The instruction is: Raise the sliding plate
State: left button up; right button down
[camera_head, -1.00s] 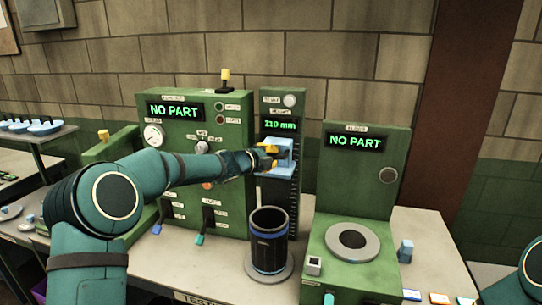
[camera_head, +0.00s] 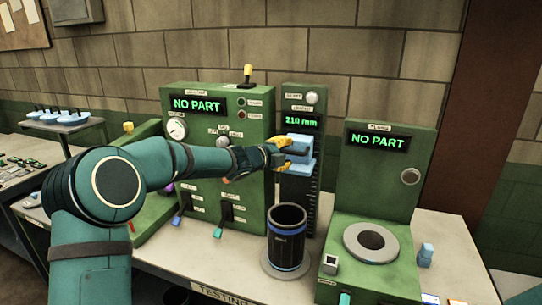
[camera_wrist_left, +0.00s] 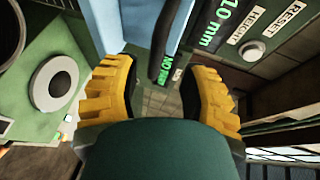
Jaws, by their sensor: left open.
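The light blue sliding plate (camera_head: 298,168) sits on the dark vertical rail of the green height gauge, whose display (camera_head: 302,122) reads 210 mm. A black sleeve (camera_head: 287,238) with blue bands stands upright below it on a round base. My left gripper (camera_head: 281,152) is open at the plate's left side, its yellow fingers one above the other. Whether they touch the plate cannot be told. In the left wrist view the fingers (camera_wrist_left: 160,92) are apart with nothing between them, and the blue plate (camera_wrist_left: 130,22) lies just beyond them. My right gripper is not in view.
A green tester (camera_head: 215,150) reading NO PART stands behind my left forearm. Another green station (camera_head: 382,185) with a round grey plate stands to the right, also reading NO PART. A small blue piece (camera_head: 426,254) stands on the table beside it.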

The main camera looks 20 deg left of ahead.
pick_arm(q)
jog(key=v, duration=0.8)
jog(key=shift+s+a+r, duration=0.15)
jog(key=shift+s, duration=0.15)
jog(key=s+d+f+n+g+b, duration=0.2)
jog(key=s+d+f+n, duration=0.15)
jog(key=f, duration=0.75)
jog(key=s+d+f+n+g+y+b, duration=0.1)
jog(key=s+d+f+n+g, duration=0.3)
jog(key=f, duration=0.7)
jog(key=s+d+f+n+t+b, duration=0.1)
jog(key=s+f+n+b, duration=0.1)
jog(key=f+n, duration=0.65)
jog(key=s+d+f+n+g+y+b, duration=0.1)
jog(key=s+d+f+n+g+b, duration=0.1)
jog(key=s+f, duration=0.9)
jog(key=s+d+f+n+g+b, duration=0.2)
jog(key=s+f+n+g, duration=0.3)
jog(key=s+f, duration=0.6)
jog(key=shift+s+d+f+n+y, duration=0.25)
jog(key=shift+s+n+y, duration=0.2)
jog(key=shift+s, duration=0.3)
